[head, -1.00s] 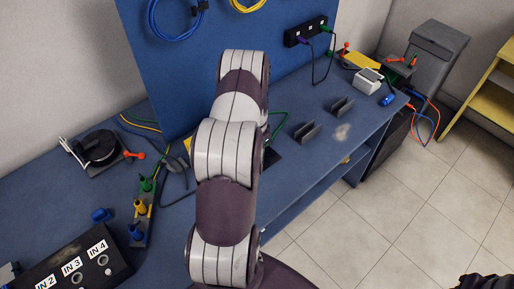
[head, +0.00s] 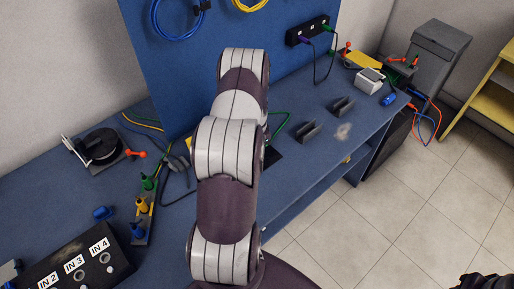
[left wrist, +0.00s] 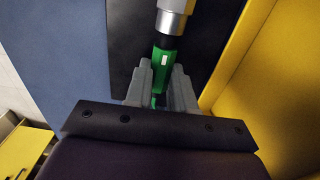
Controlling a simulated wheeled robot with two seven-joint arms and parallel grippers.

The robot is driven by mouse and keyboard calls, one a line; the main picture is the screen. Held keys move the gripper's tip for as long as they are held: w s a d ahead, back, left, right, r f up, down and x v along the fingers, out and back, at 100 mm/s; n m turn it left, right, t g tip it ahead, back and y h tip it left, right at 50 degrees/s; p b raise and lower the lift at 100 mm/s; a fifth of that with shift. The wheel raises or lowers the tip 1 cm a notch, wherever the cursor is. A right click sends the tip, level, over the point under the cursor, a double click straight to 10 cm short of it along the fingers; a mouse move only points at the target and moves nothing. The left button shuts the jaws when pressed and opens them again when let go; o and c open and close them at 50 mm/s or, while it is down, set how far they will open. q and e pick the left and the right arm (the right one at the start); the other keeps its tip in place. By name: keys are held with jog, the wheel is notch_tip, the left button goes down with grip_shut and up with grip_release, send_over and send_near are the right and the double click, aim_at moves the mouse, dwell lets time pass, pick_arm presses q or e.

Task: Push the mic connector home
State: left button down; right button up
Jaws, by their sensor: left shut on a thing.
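In the left wrist view my left gripper (left wrist: 160,98) is shut on the green-sleeved mic connector (left wrist: 161,70). The connector has a black section and a silver metal end (left wrist: 173,18), which runs out of the top of the picture. Whether that end meets a socket is not visible. In the head view my left arm hides this gripper and the connector. A green cable (head: 287,118) shows just right of the arm. A dark piece at the bottom right corner (head: 484,281) may be my right gripper; its fingers cannot be made out.
A dark box with labelled inputs (head: 75,268) stands at the front left, near a strip of coloured plugs (head: 143,212) and a black reel (head: 100,147). A blue upright panel (head: 170,70) stands behind the arm. Yellow surfaces (left wrist: 240,100) lie close right of the gripper.

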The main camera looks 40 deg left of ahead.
pick_arm(q)
jog(key=shift+s, duration=0.8)
jog(key=c, duration=0.9)
grip_release()
notch_tip(320, 180, up, 13)
jog(key=shift+a+f+b, duration=0.1)
jog(key=shift+a+b, duration=0.05)
jog(key=shift+b, duration=0.15)
